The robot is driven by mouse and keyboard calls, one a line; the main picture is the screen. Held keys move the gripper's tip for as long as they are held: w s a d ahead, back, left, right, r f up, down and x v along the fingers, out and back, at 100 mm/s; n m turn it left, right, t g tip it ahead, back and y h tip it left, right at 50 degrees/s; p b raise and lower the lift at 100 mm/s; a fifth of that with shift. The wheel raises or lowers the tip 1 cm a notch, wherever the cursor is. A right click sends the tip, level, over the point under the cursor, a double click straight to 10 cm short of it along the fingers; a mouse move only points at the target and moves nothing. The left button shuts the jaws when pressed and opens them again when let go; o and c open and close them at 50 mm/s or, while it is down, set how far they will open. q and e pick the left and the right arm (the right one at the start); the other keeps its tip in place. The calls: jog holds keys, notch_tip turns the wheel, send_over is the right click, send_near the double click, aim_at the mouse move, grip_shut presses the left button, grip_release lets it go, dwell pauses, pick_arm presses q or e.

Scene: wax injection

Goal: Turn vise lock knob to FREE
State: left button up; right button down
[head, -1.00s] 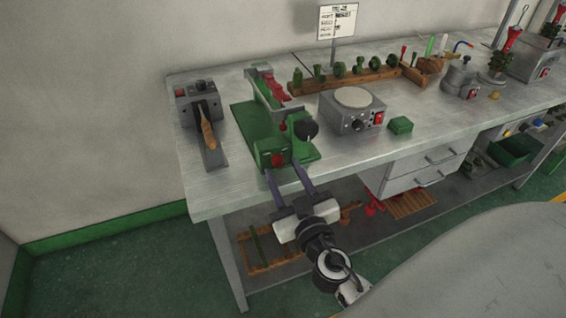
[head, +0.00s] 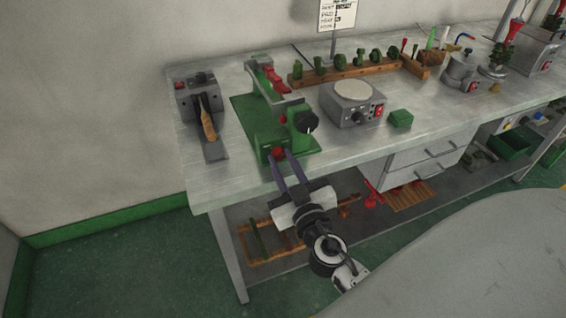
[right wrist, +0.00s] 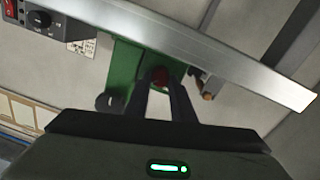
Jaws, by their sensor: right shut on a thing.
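The green vise (head: 266,118) stands near the bench's front left edge and shows from its front in the right wrist view (right wrist: 124,68). A red knob (head: 278,151) is on its front face, between my fingertips in the right wrist view (right wrist: 160,75). My right gripper (head: 281,157) reaches up from the front and is shut on this red knob. The fingers hide the knob's sides, and I cannot read any lock marking. A black round knob (head: 305,122) sits on the vise's right side, clear of the fingers. My left gripper is out of view.
A grey device with a wooden-handled tool (head: 208,122) stands left of the vise. A grey hot-plate unit (head: 353,104) and a green block (head: 400,118) are to its right. A wooden rack (head: 340,74) is behind. The bench's front edge (head: 235,203) lies close to my right gripper.

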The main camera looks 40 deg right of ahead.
jog(key=n+b, duration=0.2)
jog(key=n, duration=0.1)
jog(key=shift+f, duration=0.15)
jog(key=n+b, duration=0.1)
jog(key=n, duration=0.9)
jog(key=shift+b, duration=0.35)
jog(key=n, duration=0.5)
jog(key=shift+t+y, duration=0.3)
jog(key=c, duration=1.5)
grip_release()
